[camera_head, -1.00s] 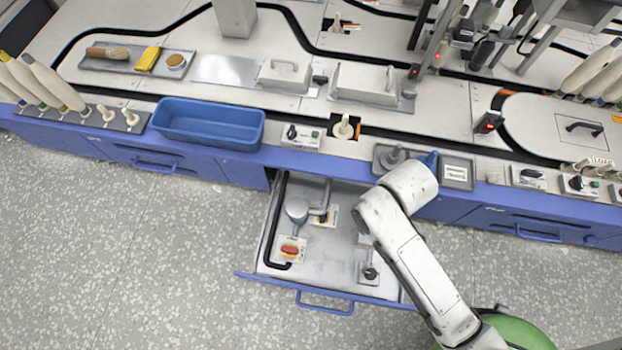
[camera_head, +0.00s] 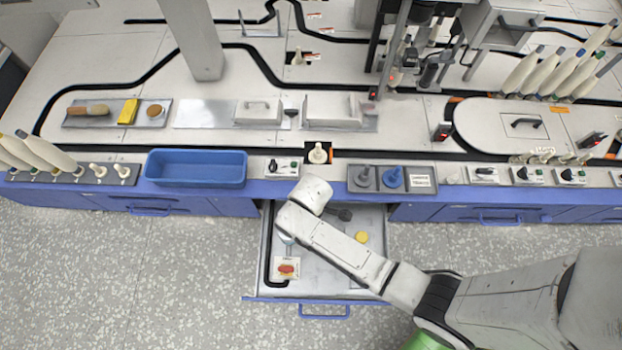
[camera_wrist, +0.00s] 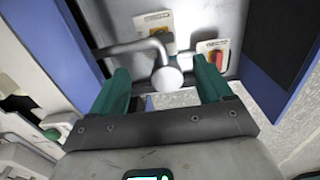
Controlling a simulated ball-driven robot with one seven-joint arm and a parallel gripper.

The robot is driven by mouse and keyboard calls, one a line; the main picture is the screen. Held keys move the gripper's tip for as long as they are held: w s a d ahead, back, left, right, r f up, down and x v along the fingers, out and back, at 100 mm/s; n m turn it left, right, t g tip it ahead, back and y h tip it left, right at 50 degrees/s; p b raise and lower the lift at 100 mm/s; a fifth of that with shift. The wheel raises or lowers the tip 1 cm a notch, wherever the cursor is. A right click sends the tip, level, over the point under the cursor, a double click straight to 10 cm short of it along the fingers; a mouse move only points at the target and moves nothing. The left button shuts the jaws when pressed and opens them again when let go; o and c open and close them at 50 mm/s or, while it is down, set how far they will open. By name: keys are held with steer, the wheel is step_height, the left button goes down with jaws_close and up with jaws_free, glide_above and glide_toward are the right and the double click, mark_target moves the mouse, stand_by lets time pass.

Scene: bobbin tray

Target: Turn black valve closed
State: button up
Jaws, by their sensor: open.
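The open drawer (camera_head: 325,292) holds fittings under my arm. In the wrist view, a grey round knob (camera_wrist: 167,80) on a bent grey pipe (camera_wrist: 125,48) appears between my gripper's teal fingers (camera_wrist: 162,68). The fingers are apart, and I cannot tell whether they touch the knob. In the head view my arm hides the gripper and most of the knob. A dark handle-like part (camera_head: 342,214) lies at the drawer's back; I cannot tell whether it is the black valve.
A black hose (camera_head: 267,255) runs along the drawer's left side. A yellow disc (camera_head: 361,237) shows right of my arm. Above the drawer, the bench carries a blue bin (camera_head: 196,168) and a grey tray (camera_head: 425,180) with pegs. Open floor lies left of the drawer.

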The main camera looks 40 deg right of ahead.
step_height(320, 180, down, 11)
steer(key=b, duration=0.5)
steer(key=shift+r+b, duration=0.15)
steer(key=shift+b, duration=0.15)
